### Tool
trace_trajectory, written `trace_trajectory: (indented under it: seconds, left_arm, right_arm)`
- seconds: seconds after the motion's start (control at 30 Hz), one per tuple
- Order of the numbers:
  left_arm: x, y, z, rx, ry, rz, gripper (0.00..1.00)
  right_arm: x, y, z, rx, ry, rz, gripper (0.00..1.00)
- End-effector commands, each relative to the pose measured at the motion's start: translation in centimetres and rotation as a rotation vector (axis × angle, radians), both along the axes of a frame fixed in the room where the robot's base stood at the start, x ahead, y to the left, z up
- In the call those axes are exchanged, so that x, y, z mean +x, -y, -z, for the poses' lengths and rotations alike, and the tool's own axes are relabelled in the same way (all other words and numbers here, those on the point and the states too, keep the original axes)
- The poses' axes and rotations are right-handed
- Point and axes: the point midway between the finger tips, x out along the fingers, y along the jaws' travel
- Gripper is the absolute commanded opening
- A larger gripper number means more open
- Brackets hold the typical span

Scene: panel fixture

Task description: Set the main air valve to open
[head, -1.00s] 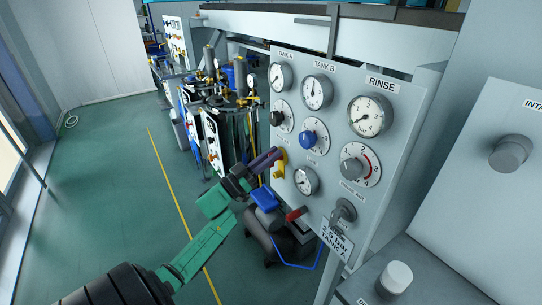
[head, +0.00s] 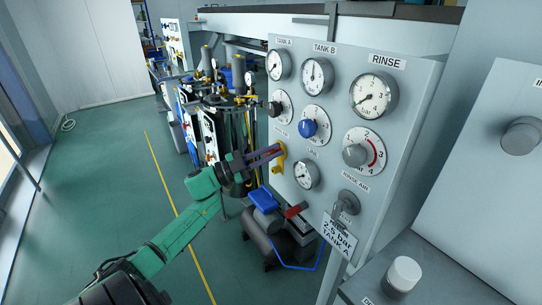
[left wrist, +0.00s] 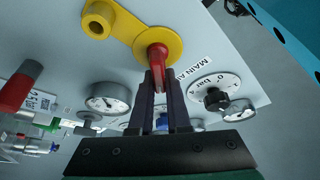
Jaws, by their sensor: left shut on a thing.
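The main air valve shows in the left wrist view as a red handle (left wrist: 158,62) on a round yellow plate (left wrist: 172,42) with a yellow arm and ring. A label beside it reads "MAIN AI", partly hidden. In the head view the yellow plate (head: 281,158) sits at the left edge of the grey panel. My left gripper (left wrist: 158,80) is shut on the red handle, one dark finger on each side. In the head view the left gripper (head: 272,154) reaches the valve from the left and covers most of the handle. My right gripper is not in view.
The panel (head: 335,190) carries several gauges, a blue knob (head: 308,128) and a grey rinse knob (head: 355,155). A tag (head: 339,236) reading "2.5 bar TANK A" hangs low on it. A red part (head: 296,210) lies below the valve. Green floor is open to the left.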

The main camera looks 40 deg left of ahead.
Motion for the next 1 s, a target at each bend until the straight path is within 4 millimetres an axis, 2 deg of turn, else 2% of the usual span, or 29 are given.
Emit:
trace_trajectory:
  seconds: [0.6, 1.0]
  left_arm:
    - [-0.2, 0.5, 1.1, 0.547, 0.164, 0.001, 0.00]
    - [-0.2, 0.6, 1.4, 0.758, 0.227, 0.002, 0.00]
  right_arm:
    - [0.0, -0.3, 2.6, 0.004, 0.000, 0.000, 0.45]
    - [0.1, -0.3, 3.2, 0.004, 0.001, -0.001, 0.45]
